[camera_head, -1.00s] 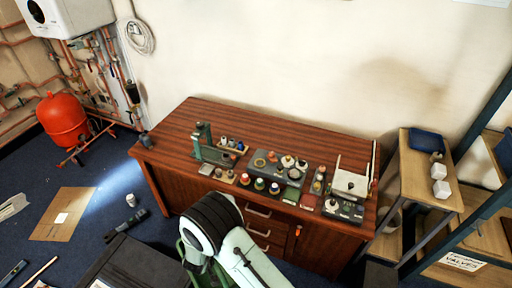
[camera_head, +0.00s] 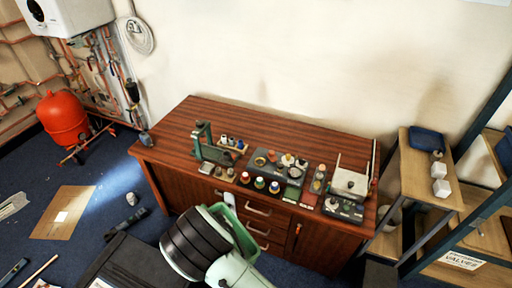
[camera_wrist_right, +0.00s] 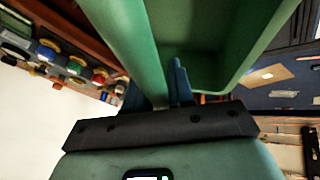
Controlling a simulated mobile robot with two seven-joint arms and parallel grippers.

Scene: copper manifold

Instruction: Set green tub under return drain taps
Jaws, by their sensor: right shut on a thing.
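The green tub (camera_head: 241,232) is in the head view in front of the wooden bench, partly hidden behind my right arm. In the right wrist view the tub (camera_wrist_right: 235,40) fills the upper middle, its hollow visible. My right gripper (camera_wrist_right: 158,88) is shut on the tub's wall and holds it off the floor. Copper pipework (camera_head: 105,75) runs down the wall at the far left, well away from the tub. I cannot make out which parts are the return drain taps. My left gripper is out of view.
A red vessel (camera_head: 63,119) stands by the pipes at left. A cardboard sheet (camera_head: 62,213), a dark torch (camera_head: 126,223) and a small white cylinder (camera_head: 131,199) lie on the blue floor. The bench (camera_head: 180,128) carries fittings. Shelving (camera_head: 400,195) stands at right.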

